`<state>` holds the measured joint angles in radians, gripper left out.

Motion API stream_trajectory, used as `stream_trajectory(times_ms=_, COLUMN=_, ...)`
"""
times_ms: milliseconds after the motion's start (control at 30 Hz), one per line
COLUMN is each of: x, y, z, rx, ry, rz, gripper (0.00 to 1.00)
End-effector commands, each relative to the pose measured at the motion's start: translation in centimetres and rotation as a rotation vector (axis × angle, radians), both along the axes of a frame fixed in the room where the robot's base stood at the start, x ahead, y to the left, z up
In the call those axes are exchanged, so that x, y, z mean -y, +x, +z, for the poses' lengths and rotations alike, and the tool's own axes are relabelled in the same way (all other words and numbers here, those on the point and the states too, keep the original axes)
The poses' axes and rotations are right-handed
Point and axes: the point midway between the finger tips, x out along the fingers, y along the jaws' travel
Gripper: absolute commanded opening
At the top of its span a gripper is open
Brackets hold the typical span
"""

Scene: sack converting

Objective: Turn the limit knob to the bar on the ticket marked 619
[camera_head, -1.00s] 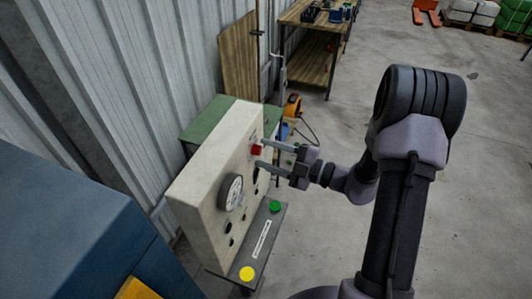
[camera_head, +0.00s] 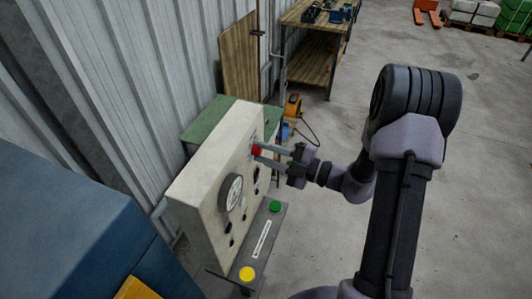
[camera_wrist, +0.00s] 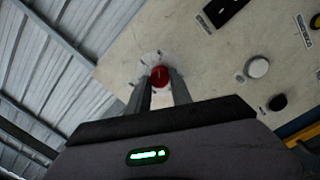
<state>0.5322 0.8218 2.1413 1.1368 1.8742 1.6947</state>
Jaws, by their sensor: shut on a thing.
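A red knob (camera_head: 257,149) sits on the face of a cream panel (camera_head: 219,150), near its far upper end. In the wrist view the red knob (camera_wrist: 160,76) shows end-on between my fingertips, with small dark marks on the panel around it. The marks are too small to read. My gripper (camera_head: 260,150) is shut on the red knob from the front, a finger on each side. I cannot make out a ticket marked 619 or its bar in either view.
The panel also carries a round gauge (camera_head: 231,192) and dark knobs. A ledge below it has a green button (camera_head: 275,206) and a yellow button (camera_head: 246,273). A blue cabinet (camera_head: 70,235) stands at left. A wooden workbench (camera_head: 318,45) stands behind. Open floor lies at right.

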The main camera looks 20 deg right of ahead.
Motion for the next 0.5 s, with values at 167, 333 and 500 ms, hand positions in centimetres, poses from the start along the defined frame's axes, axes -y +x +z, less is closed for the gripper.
stream_trajectory(times_ms=167, x=-0.01, y=-0.01, z=-0.18, rx=0.08, ry=-0.06, rz=0.002, gripper=0.0)
stream_trajectory(times_ms=333, x=0.0, y=0.0, z=-0.27, rx=0.201, ry=-0.146, rz=0.0, gripper=0.0)
stream_trajectory(times_ms=500, x=0.01, y=0.02, z=-0.37, rx=0.333, ry=-0.243, rz=0.0, gripper=0.0)
